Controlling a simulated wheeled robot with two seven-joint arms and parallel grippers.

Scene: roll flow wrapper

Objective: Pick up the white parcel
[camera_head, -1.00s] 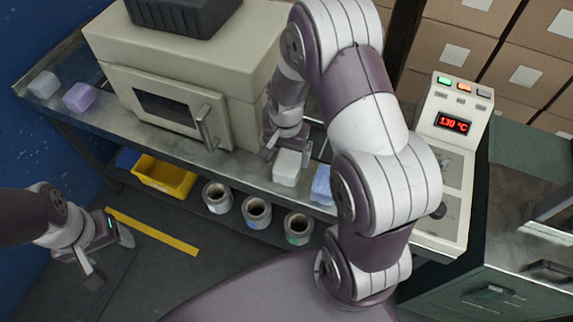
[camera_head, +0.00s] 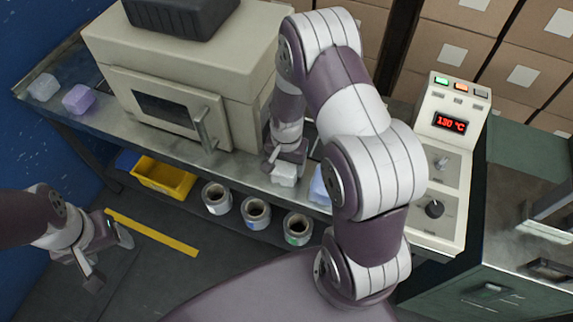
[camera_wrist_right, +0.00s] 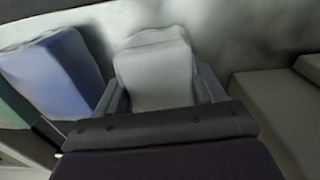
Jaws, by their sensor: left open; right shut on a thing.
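The white parcel (camera_head: 284,176) is at the front edge of the metal conveyor bed, right of the beige machine housing. My right gripper (camera_head: 286,168) is over it and shut on it. In the right wrist view the white parcel (camera_wrist_right: 155,72) sits between the two fingers of my right gripper (camera_wrist_right: 160,92). I cannot tell whether it is clear of the surface. My left gripper (camera_head: 110,259) is open and empty, low at the left over the floor. Another white parcel (camera_head: 43,88) lies at the far left end of the bed.
A blue parcel (camera_head: 319,187) lies close right of the held one, partly behind my right arm. A lilac parcel (camera_head: 78,98) lies at the left. The beige housing (camera_head: 185,75) stands close left of my right gripper. A control panel (camera_head: 450,150) reads 130 °C.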

